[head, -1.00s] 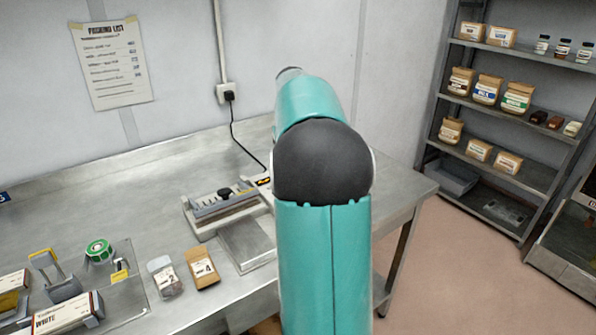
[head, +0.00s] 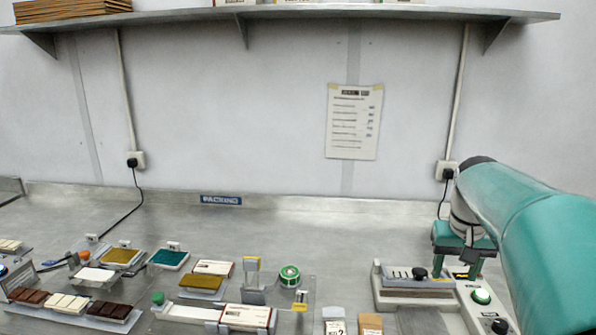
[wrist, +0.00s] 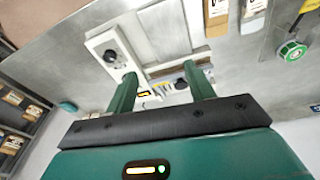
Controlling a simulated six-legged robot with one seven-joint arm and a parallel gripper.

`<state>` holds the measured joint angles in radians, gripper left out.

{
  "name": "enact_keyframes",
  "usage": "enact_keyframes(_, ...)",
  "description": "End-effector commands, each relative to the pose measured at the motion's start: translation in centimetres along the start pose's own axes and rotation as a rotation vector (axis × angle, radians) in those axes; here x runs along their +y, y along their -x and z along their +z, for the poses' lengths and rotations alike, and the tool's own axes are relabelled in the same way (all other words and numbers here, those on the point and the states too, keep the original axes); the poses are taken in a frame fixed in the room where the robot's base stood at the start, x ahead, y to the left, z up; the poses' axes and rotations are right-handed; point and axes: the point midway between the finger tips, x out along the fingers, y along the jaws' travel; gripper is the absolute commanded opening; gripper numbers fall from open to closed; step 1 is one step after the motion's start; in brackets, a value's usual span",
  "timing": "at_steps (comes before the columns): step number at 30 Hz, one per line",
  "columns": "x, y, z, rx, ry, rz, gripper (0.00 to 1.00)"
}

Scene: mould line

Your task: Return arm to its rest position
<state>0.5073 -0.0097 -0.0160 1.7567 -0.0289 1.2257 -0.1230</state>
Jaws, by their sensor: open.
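My teal arm comes in from the right of the head view. My gripper (head: 465,250) is above the right end of a bench machine, partly seen from behind the wrist. In the wrist view my gripper (wrist: 158,82) shows two green fingers spread apart with nothing between them. The machine, which looks like a bag sealer (head: 415,280), has a black knob, a long bar and a green button. It also shows beyond the fingers in the wrist view (wrist: 108,52). I cannot tell how high the fingers are above it.
The metal bench (head: 330,240) is clear along its back. Chocolate bars (head: 70,302), coloured pads (head: 168,258), a green tape roll (head: 290,275) and two pouches (head: 371,325) stand along the front. A wall shelf (head: 300,12) overhangs the bench. A packing list (head: 354,122) hangs on the wall.

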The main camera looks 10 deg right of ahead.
Motion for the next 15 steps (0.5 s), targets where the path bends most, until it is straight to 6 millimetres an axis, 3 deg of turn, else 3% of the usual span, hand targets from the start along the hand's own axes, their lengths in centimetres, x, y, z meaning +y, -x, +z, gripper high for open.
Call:
enact_keyframes(1,-2.3,0.8,1.6,0.030,0.035,-0.008,0.53)
enact_keyframes(6,-8.2,1.9,6.8,0.119,0.130,-0.040,0.53)
enact_keyframes(15,-15.1,0.9,17.3,0.264,0.289,-0.121,0.53)
